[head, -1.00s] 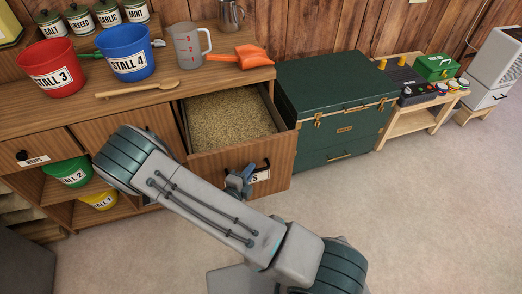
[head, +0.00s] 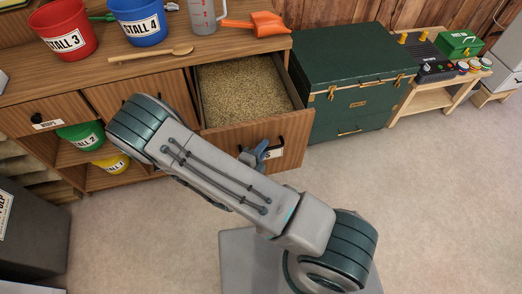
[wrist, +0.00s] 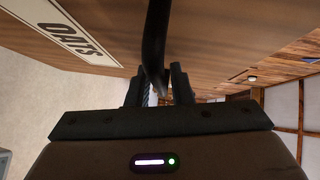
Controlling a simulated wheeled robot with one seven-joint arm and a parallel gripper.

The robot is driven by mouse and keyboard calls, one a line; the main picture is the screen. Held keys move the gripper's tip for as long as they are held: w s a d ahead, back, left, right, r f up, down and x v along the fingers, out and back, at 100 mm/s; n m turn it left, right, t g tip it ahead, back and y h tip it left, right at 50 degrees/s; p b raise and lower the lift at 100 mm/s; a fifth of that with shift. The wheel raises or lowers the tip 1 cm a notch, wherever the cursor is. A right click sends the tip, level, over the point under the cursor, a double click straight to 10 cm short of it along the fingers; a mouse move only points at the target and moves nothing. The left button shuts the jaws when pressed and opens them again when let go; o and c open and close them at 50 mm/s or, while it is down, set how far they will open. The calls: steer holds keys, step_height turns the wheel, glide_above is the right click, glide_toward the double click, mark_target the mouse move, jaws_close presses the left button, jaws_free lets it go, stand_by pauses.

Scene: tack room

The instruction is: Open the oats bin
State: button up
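The oats bin (head: 232,139) is a wooden pull-out drawer in the counter. It stands well open, with pale oats (head: 245,90) visible inside. Its front bears an OATS label, clear in the wrist view (wrist: 72,40) and partly hidden by my gripper in the head view. My gripper (head: 256,153) is at the dark handle on the drawer's front. In the wrist view the black handle (wrist: 156,40) runs between my two fingers (wrist: 158,88), which are close in on both sides of it. My arm hides part of the cabinet left of the drawer.
A dark green trunk (head: 350,92) stands right of the drawer, with a low wooden bench (head: 432,104) beyond it. Buckets, a jug, an orange scoop (head: 258,24) and a wooden spoon (head: 150,54) are on the countertop. A grey bin (head: 35,240) is at lower left. The floor (head: 420,200) in front is clear.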

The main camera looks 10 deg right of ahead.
steer(key=v, duration=1.4)
steer(key=shift+b, duration=0.3)
steer(key=shift+d+r, duration=0.1)
steer(key=shift+r, duration=0.05)
steer(key=s+d+r+n+g+y+p, duration=0.1)
steer(key=d+r+n+g+y, duration=0.2)
steer(key=d+r+n, duration=0.2)
steer(key=s+d+r+n+g+y+p, duration=0.1)
steer(key=d+r+n+g+y, duration=0.2)
steer(key=r+n, duration=0.8)
steer(key=s+d+r+n+g+y+p, duration=0.1)
steer(key=d+r+n+g+y, duration=0.3)
steer(key=r, duration=1)
steer(key=shift+d+n, duration=1.9)
